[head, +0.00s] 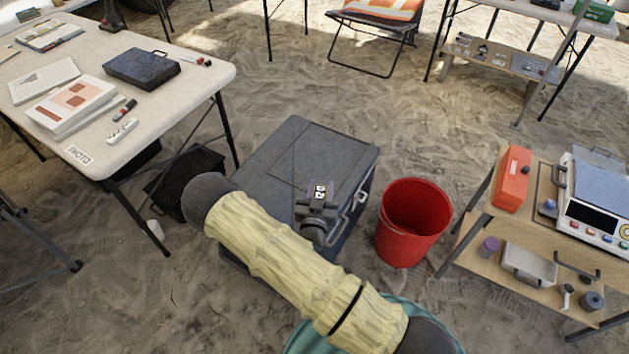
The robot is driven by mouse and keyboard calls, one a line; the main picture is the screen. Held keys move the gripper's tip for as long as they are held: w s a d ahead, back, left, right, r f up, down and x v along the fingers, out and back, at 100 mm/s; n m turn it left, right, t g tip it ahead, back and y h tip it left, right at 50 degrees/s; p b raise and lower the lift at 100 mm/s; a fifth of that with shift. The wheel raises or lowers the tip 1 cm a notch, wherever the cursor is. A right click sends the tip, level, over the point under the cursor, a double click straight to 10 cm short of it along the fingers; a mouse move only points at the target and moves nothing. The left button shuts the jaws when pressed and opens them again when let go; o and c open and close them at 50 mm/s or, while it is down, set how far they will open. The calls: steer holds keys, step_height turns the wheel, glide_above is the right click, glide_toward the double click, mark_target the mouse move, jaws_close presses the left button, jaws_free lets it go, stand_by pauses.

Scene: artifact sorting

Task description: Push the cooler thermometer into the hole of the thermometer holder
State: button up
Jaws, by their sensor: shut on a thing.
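A large dark grey cooler (290,150) stands on the sand in the middle of the head view, its lid closed. My gripper (319,198) is over the front right part of its lid, near the handle side. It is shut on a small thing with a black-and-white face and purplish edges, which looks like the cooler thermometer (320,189). Only its top shows between the fingers. I cannot make out the thermometer holder or its hole; my gripper and arm hide that part of the cooler. I cannot tell whether the thermometer touches the cooler.
A red bucket (413,222) stands close to the cooler's right. A white table (200,88) with papers, markers and a dark case is at the left. A wooden shelf unit (472,246) with a scale and a red box is at the right. Sand behind the cooler is clear.

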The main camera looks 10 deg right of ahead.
steer(key=s+d+r+n+y+p, duration=0.1)
steer(key=s+d+r+y+p, duration=0.1)
steer(key=r+p, duration=0.2)
steer(key=s+d+r+n+y+p, duration=0.2)
steer(key=d+r+y+p, duration=0.1)
steer(key=p, duration=0.8)
steer(key=shift+s+d+r+t, duration=0.25)
steer(key=shift+d+r+t, duration=0.15)
steer(key=shift+r, duration=0.25)
